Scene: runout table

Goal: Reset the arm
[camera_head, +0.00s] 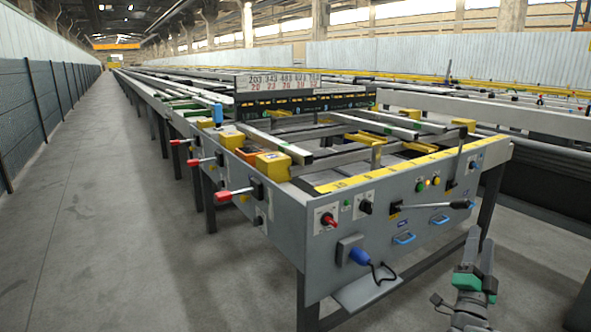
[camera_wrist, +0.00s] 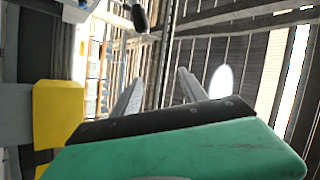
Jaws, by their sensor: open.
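My gripper (camera_head: 473,245) is at the lower right of the head view, in front of the right part of the runout table's grey end panel (camera_head: 290,225). Its fingers point up and away from the camera. In the wrist view my gripper (camera_wrist: 160,82) shows two grey fingers standing apart beyond its green and black body, with nothing between them. A lever with a black grip (camera_head: 460,204) sticks out to the right from the panel, just above my gripper in the picture; I cannot tell the gap between them.
The panel carries a red knob (camera_head: 328,219), a blue plug (camera_head: 359,256) with a black cable, and blue handles (camera_head: 404,239). Levers with red grips (camera_head: 222,196) stick out from the table's left side. The concrete floor (camera_head: 110,215) on the left is clear.

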